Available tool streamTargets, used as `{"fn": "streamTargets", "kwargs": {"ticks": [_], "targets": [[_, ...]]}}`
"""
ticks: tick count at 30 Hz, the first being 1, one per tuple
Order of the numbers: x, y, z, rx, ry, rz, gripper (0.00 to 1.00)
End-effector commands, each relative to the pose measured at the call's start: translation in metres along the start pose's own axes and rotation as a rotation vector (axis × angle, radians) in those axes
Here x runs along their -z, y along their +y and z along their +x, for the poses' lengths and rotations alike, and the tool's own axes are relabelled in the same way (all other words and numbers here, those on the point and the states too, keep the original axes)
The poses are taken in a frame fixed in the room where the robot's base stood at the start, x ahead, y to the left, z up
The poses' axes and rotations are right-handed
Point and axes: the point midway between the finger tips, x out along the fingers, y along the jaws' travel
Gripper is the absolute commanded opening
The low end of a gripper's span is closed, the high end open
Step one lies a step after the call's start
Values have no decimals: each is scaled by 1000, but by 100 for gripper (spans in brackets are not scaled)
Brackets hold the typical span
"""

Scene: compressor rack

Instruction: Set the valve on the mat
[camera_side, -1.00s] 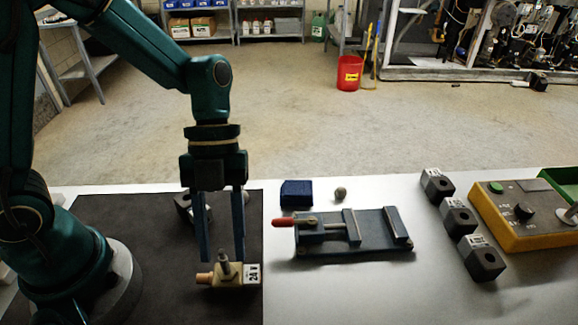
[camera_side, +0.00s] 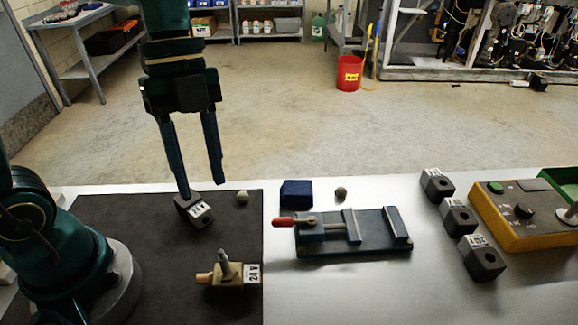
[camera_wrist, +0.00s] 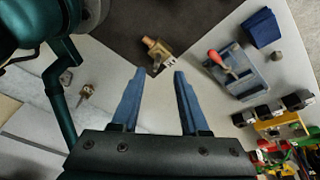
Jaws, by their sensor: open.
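The brass valve (camera_side: 226,272), with an upright stem, a copper-coloured end and a white 24 V label, lies on the dark mat (camera_side: 120,230) near its right edge. It also shows in the wrist view (camera_wrist: 157,52), just beyond my fingertips, on the mat (camera_wrist: 125,25). My gripper (camera_side: 202,190) is open and empty, raised above and behind the valve and apart from it. Its two blue fingers show spread in the wrist view (camera_wrist: 159,73). In the side view, one fingertip overlaps a dark block labelled 24 V (camera_side: 197,212); I cannot tell whether they touch.
A clamp fixture with a red handle (camera_side: 350,235) stands right of the mat. Behind it are a blue block (camera_side: 296,193) and a small grey knob (camera_side: 341,194). Several labelled dark blocks (camera_side: 458,215) and a yellow control box (camera_side: 520,215) stand farther right.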

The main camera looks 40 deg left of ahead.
Motion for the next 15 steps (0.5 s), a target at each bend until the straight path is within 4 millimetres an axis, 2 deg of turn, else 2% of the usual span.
{"fn": "streamTargets", "kwargs": {"ticks": [8, 15], "targets": [[-13, 20, -7, 298, -71, -702, 44], [-26, 32, -10, 576, 61, -1257, 44]]}}
